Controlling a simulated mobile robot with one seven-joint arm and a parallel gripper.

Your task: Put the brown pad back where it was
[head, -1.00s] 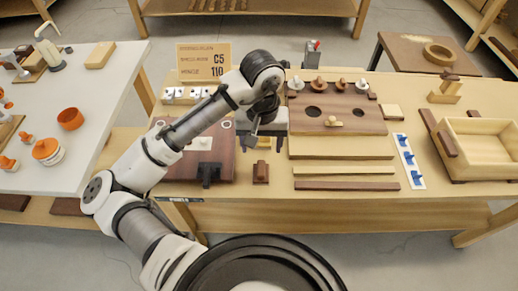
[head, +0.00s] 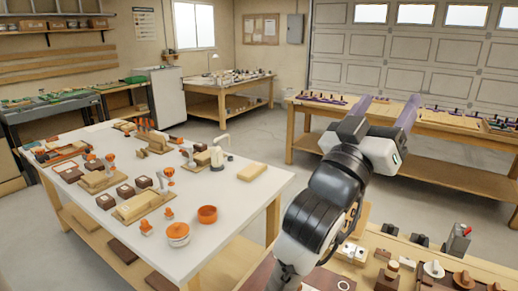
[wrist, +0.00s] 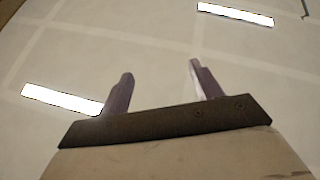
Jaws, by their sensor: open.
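My gripper (head: 390,104) is raised high at the right of the head view, its two purple fingers pointing up and spread apart with nothing between them. In the wrist view the gripper (wrist: 160,72) is also open and empty, facing the ceiling and its bright lights. I cannot pick out with certainty which thing is the brown pad. Several small dark brown blocks (head: 106,201) lie on the white table. The bench (head: 452,274) below my arm shows only in part, and my arm hides some of it.
The white table (head: 225,232) at left bears an orange bowl (head: 207,214), an orange-lidded jar (head: 177,233) and a wooden block (head: 251,172). A red-topped switch box (head: 457,240) stands on the bench at right. A further bench (head: 470,136) stands behind my gripper. Floor between the tables is clear.

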